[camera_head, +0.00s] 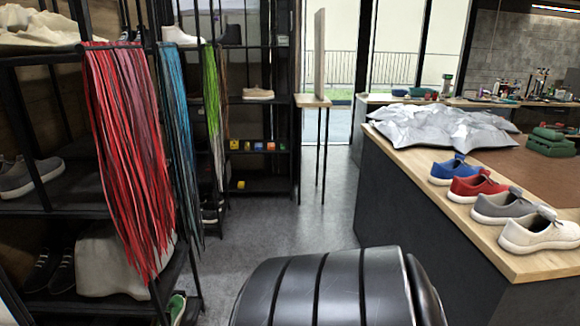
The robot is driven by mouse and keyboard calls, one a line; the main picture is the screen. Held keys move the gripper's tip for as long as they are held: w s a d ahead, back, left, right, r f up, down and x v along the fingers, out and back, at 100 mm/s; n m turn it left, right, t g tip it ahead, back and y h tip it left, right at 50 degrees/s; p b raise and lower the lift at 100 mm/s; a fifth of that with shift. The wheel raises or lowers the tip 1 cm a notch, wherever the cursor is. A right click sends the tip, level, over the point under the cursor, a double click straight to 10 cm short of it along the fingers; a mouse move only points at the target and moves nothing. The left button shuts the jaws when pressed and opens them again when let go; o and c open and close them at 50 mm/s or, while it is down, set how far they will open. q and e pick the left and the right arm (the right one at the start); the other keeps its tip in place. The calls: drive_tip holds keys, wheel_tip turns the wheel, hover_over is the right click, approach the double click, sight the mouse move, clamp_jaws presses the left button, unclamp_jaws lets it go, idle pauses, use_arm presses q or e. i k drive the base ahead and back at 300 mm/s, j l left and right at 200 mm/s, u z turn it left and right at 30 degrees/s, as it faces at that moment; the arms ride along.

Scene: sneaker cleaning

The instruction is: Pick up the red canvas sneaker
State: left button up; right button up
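The red canvas sneaker (477,187) rests upright on the wooden counter at the right, with a white sole and its toe toward the left. It stands in a row between a blue sneaker (455,170) and a grey sneaker (503,206). Its heel side is partly covered by the grey sneaker. Neither of my grippers shows in the head view.
A white sneaker (541,231) stands nearest on the counter (430,185). Crumpled silvery sheeting (445,125) and a green box (550,142) lie behind. A black padded seat (335,290) is in front. Racks with hanging laces (125,150) stand left; the grey floor between is clear.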

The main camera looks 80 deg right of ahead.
sight(465, 191)
drive_tip(key=k+z, duration=0.35)
drive_tip(key=k+l+z, duration=0.1)
drive_tip(key=z, duration=2.35)
drive_tip(key=i+j+z, duration=0.1)
drive_tip(key=z, duration=0.65)
drive_tip(key=i+j+z, duration=0.1)
drive_tip(key=z, duration=0.3)
drive_tip(key=i+j, duration=0.1)
drive_tip(key=j, duration=0.3)
drive_tip(key=i+j, duration=0.15)
drive_tip(key=j, duration=0.25)
drive_tip(key=i+l+u, duration=0.1)
drive_tip(key=i+l, duration=0.35)
drive_tip(key=l, duration=0.2)
drive_tip(key=u, duration=0.05)
